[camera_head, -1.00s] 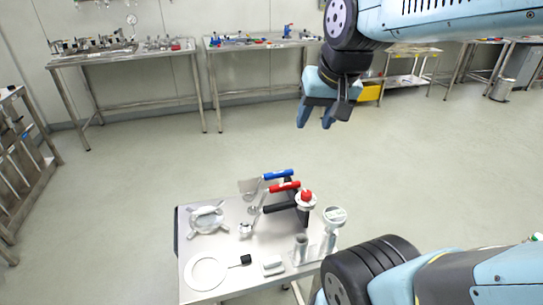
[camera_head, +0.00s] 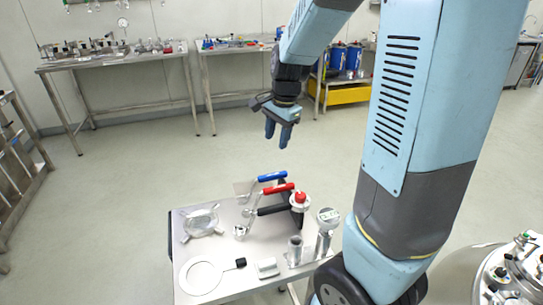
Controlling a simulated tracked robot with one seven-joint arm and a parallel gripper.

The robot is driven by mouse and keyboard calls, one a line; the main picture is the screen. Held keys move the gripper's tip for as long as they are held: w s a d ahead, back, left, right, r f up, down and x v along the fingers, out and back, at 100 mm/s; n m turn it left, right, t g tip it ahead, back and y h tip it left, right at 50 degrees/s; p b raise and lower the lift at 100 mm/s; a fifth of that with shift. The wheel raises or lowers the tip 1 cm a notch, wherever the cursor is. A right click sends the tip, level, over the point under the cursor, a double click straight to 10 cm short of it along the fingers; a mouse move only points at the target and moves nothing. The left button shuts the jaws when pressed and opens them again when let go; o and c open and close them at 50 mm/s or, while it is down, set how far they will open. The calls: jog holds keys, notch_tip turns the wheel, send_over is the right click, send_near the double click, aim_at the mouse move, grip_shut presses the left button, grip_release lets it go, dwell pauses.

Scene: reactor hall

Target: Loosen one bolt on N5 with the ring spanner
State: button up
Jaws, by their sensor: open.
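My gripper (camera_head: 277,141) is open and empty, fingers pointing down, in the air behind and above a steel cart (camera_head: 222,296). On the cart, a rack holds a blue-handled tool (camera_head: 272,177), a red-handled tool (camera_head: 277,189) and a black-handled tool (camera_head: 271,209). I cannot tell which of them is the ring spanner; their heads are small and partly overlapped. A steel vessel (camera_head: 492,285) with fittings and bolts on top is cut off at the lower right. I cannot make out which nozzle is N5.
The cart also carries a clear-centred clamp-like part (camera_head: 201,222), a white ring (camera_head: 201,278), a metal cylinder (camera_head: 295,250) and a round-topped part (camera_head: 326,222). Steel benches (camera_head: 115,60) line the back wall. The floor between is clear. My arm covers much of the right side.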

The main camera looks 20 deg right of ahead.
aim_at(271, 175)
jog(key=w+f+m, duration=0.2)
jog(key=f, duration=0.1)
jog(key=w+f+m+g, duration=0.1)
jog(key=w+f, duration=0.1)
jog(key=f, duration=0.2)
jog(key=w+f+m+h, duration=0.1)
jog(key=w+f+m, duration=0.1)
jog(key=f, duration=0.2)
jog(key=shift+d+m, duration=0.15)
jog(key=shift+m, duration=0.15)
jog(key=shift+f, duration=4.5)
grip_shut()
jog(key=shift+r, duration=3.55)
